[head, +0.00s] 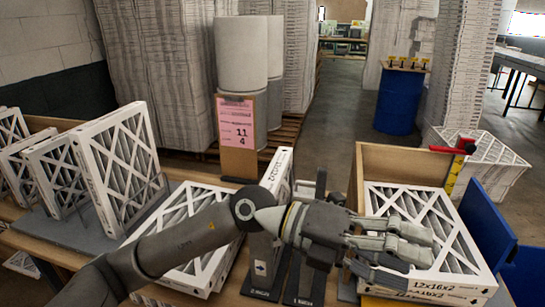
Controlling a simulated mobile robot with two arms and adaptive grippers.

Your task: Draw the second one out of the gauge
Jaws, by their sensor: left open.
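The gauge (262,294) appears to be the dark slotted stand at the front middle of the table, with small labels at its foot. A white-framed filter (281,170) stands upright at its left slot, partly hidden by my left arm. My left gripper (428,247) is open, its fingers pointing right, to the right of the gauge. In this view it overlaps a white filter marked 12x16x2 (460,262) lying flat in a wooden box; I cannot tell whether it touches it. Nothing shows between its fingers. My right gripper is not in view.
The wooden box (405,160) has a red clamp-like piece (455,147) with yellow tape on its edge. Several filters stand in a rack (85,228) at left; another (195,272) lies tilted beside it. A clipboard (238,160) stands behind. Blue bins (487,230) are at right.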

